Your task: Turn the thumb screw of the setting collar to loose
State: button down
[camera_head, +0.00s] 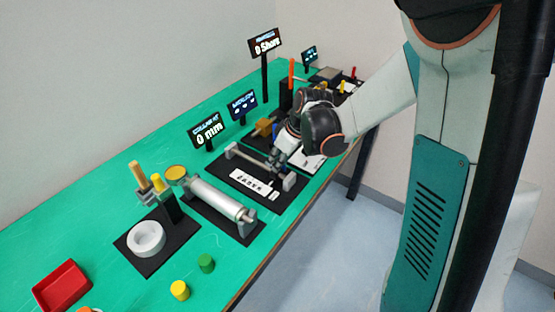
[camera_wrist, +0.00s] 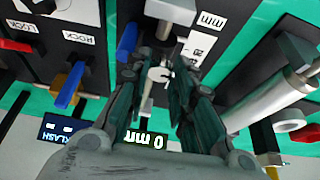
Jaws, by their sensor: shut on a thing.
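My gripper (camera_wrist: 160,66) is shut at the setting collar in the wrist view. The pale grey collar (camera_wrist: 159,74) shows between the two dark green fingers, and they hold its thumb screw. The screw is mostly hidden by the fingers, so its turn cannot be read. In the head view my gripper (camera_head: 276,160) reaches down onto the black plate (camera_head: 237,173) with the shaft and white scale strip. The collar cannot be made out there. The collar's sign (camera_head: 207,133) reads 0 mm; it also shows upside down in the wrist view (camera_wrist: 146,139).
A silver roller (camera_head: 215,198) on its own plate lies beside the collar station. In the wrist view, blue (camera_wrist: 69,86) and red (camera_wrist: 14,45) levers stand at the left. A white ring (camera_head: 147,239), yellow and green cylinders, and a red tray (camera_head: 62,284) are nearer the front.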

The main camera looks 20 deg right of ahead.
jog(key=shift+w+d+n+g+y, duration=0.1)
jog(key=shift+n+g+y, duration=0.15)
jog(key=shift+n, duration=0.75)
jog(key=shift+w+n+g+y, duration=0.1)
jog(key=shift+n+g+y, duration=0.15)
jog(key=shift+n, duration=0.75)
jog(key=c, duration=1.4)
grip_release()
jog(key=v, duration=0.8)
